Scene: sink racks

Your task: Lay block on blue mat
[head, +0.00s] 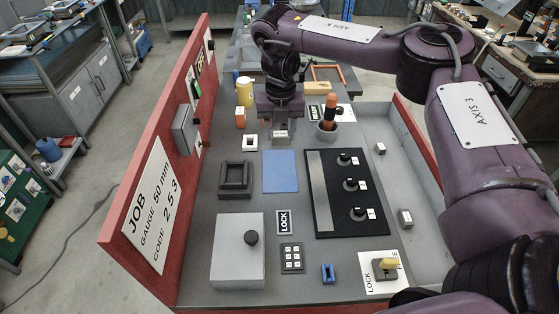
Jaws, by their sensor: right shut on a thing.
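The blue mat (281,172) lies flat and bare on the grey bench top, near its middle. My right gripper (281,127) hangs from the purple arm just beyond the mat's far edge, pointing down. It is shut on a small grey block (281,134), which shows only in part between and below the fingers. I cannot tell whether the block touches the bench. My left gripper is not in view.
Left of the mat are a dark square frame (235,178) and a small white-topped block (250,142). A black panel with knobs (358,205) stands close on the right. A grey box with a black knob (238,270) is nearer.

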